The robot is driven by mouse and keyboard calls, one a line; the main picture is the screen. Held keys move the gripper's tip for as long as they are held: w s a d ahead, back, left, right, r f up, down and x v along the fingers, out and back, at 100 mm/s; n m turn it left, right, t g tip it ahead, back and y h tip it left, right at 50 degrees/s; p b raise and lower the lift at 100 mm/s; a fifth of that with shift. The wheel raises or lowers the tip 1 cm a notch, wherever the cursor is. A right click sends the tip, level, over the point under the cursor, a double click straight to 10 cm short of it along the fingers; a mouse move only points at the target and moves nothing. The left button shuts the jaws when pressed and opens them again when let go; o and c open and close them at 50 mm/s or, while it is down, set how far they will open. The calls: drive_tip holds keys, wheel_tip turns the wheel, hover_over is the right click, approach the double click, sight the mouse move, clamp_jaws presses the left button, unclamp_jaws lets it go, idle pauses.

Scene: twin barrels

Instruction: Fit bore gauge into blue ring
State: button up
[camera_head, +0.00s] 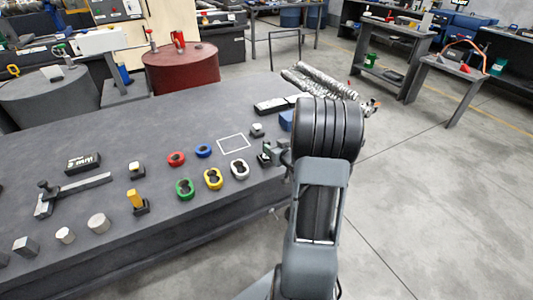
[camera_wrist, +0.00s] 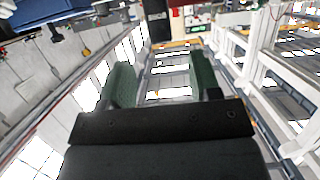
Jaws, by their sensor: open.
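The blue ring (camera_head: 203,151) lies flat on the dark workbench (camera_head: 120,150) in the head view, right of the red ring (camera_head: 176,158). An upright piece with a yellow handle (camera_head: 135,198) stands in a small dark block on the bench. I cannot tell for sure whether it is the bore gauge. Neither ring nor gauge can be made out there.
Green (camera_head: 184,188), yellow (camera_head: 213,178) and white (camera_head: 239,169) rings lie in front of the blue one. A white square outline (camera_head: 233,143) is right of it. A caliper (camera_head: 72,191) lies left. Red (camera_head: 181,70) and grey (camera_head: 45,97) barrels stand behind. Floor at right is clear.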

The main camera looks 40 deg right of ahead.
sight(268, 142)
drive_tip(key=shift+x, duration=3.45)
drive_tip(key=shift+a, duration=0.1)
clamp_jaws()
